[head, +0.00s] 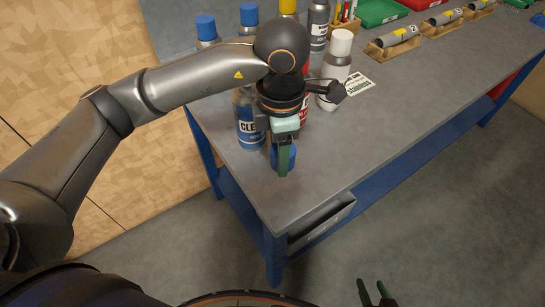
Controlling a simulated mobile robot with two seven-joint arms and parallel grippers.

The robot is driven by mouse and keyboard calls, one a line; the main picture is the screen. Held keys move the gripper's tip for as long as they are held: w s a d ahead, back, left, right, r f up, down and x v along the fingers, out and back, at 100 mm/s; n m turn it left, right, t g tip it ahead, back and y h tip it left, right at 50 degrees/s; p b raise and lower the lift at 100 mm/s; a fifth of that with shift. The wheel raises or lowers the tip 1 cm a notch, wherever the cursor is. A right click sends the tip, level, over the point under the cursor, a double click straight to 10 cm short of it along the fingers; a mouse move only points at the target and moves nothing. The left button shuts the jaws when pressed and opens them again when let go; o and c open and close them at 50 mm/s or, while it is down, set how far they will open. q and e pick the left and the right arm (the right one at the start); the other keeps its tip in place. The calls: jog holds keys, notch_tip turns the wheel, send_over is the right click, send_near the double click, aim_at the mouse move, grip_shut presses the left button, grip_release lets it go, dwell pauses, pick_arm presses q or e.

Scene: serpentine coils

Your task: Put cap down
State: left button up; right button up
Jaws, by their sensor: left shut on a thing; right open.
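A blue cap (293,157) is between the green fingers of my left gripper (284,165), which is shut on it. The finger in front hides the cap's middle. The cap is over the near left part of the grey table (330,150); I cannot tell whether it touches the top. A bottle with a blue "CLE" label (248,128) stands just behind and to the left of the cap. My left arm hides part of that bottle's top. My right gripper (376,294) is open and empty at the bottom edge, in front of the table.
A white-capped bottle (337,68) stands behind the gripper beside a printed card (358,85). A red bottle (304,108) is partly hidden. Blue-capped bottles (249,16) stand at the back left. Wooden stands with cylinders (396,38) line the back. The table's near right is clear.

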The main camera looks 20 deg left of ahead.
aim_at(272, 171)
pick_arm(q)
jog(key=f, duration=0.1)
jog(key=w+a+f, duration=0.2)
jog(key=shift+w+f, duration=0.15)
jog(key=shift+f, duration=0.2)
jog(key=f, duration=0.1)
jog(key=f+p, duration=0.1)
jog(key=f, duration=0.1)
jog(key=shift+w+a+f, duration=0.1)
jog(key=shift+w+a, duration=0.05)
jog(key=shift+w, duration=0.05)
jog(key=shift+f, duration=0.25)
jog(key=shift+f, duration=0.1)
jog(key=shift+f, duration=0.15)
jog(key=o, duration=1.3)
